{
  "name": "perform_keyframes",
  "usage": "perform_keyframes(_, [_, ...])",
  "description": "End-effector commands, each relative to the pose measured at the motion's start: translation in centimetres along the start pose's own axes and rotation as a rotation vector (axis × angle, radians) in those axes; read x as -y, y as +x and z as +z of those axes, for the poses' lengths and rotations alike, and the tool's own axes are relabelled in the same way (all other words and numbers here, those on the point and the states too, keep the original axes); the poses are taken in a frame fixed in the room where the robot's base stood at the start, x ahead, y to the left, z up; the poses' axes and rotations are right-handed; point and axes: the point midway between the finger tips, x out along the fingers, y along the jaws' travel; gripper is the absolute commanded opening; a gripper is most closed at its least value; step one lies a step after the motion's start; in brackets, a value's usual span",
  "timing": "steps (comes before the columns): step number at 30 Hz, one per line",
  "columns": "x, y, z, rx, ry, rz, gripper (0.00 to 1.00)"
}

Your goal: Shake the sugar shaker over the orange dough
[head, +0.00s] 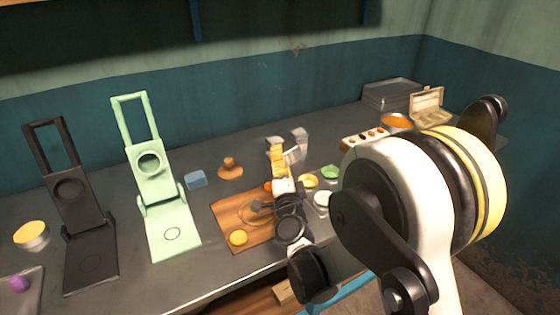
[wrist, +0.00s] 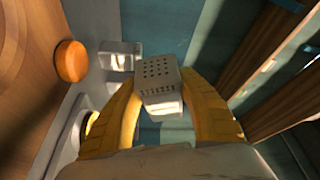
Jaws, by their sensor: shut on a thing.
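My gripper (wrist: 160,105) has its yellow fingers closed around the sugar shaker (wrist: 160,95), a boxy metal shaker with a perforated face. In the wrist view the perforated face is turned toward the camera. In the head view my gripper (head: 281,160) is above the back right part of the wooden board (head: 228,207), and the shaker is partly hidden by the fingers. The orange dough (wrist: 72,61), a round disc, lies left of the shaker in the wrist view. It shows only as a small orange patch (head: 268,186) beside my gripper in the head view. No falling sugar is visible.
A yellow dough round (head: 238,238) lies on the board's front. A green press (head: 160,185) and a black press (head: 80,215) stand left. A blue block (head: 195,180) and a brown stamp-like piece (head: 230,168) lie behind the board. Trays (head: 392,93) are at back right.

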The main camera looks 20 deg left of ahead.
Motion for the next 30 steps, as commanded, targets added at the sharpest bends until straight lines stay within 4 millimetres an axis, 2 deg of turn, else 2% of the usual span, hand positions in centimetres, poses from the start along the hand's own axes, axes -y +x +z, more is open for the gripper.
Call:
perform_keyframes(2, [0.2,0.0,-0.1,0.0,0.0,0.0,0.08])
perform_keyframes(8, [3.0,0.3,-1.0,0.0,0.0,0.0,0.08])
perform_keyframes(16, [0.1,0.1,0.0,0.0,0.0,0.0,0.08])
perform_keyframes(23, [3.0,0.3,-1.0,0.0,0.0,0.0,0.08])
perform_keyframes(30, [0.0,0.0,0.0,0.0,0.0,0.0,0.08])
